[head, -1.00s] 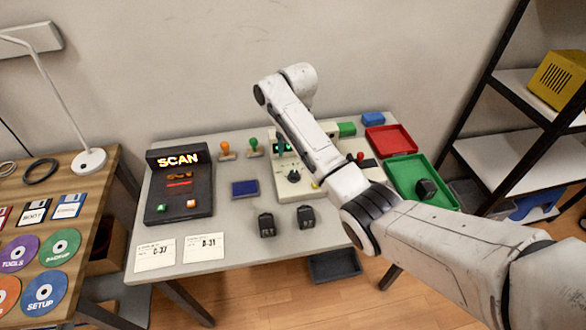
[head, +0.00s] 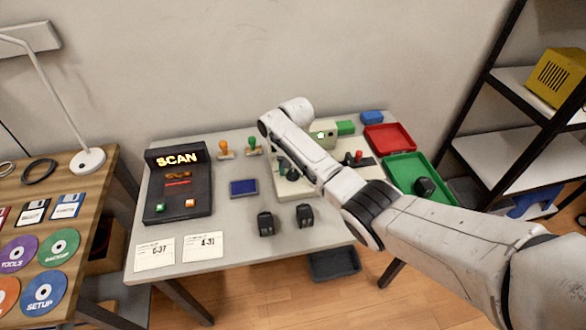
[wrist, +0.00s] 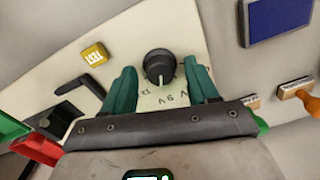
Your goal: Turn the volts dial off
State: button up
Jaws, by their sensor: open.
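The volts dial (wrist: 158,66) is a round black knob with a pale pointer line on a cream panel (wrist: 130,30). In the wrist view the line points down toward the printed "9V" mark; a "12" mark is beside it. My gripper (wrist: 162,72) is open, its two green fingers on either side of the dial, with a visible gap on each side. I cannot tell how far the fingertips are above the panel. In the head view my gripper (head: 288,172) is over the cream panel (head: 292,192), and my arm hides much of it, including the dial.
A yellow TEST button (wrist: 95,53) and a black lever (wrist: 72,108) are on the panel. Red (head: 390,138) and green trays (head: 408,175) are at right.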

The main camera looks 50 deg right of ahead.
jog(key=c, duration=1)
jog(key=shift+c, duration=0.2)
jog(key=shift+n, duration=0.3)
jog(key=n, duration=0.3)
jog(key=shift+n, duration=0.4)
jog(key=n, duration=0.4)
jog(key=shift+n, duration=0.3)
jog(key=n, duration=0.8)
jog(key=shift+w, duration=0.1)
jog(key=shift+n, duration=0.5)
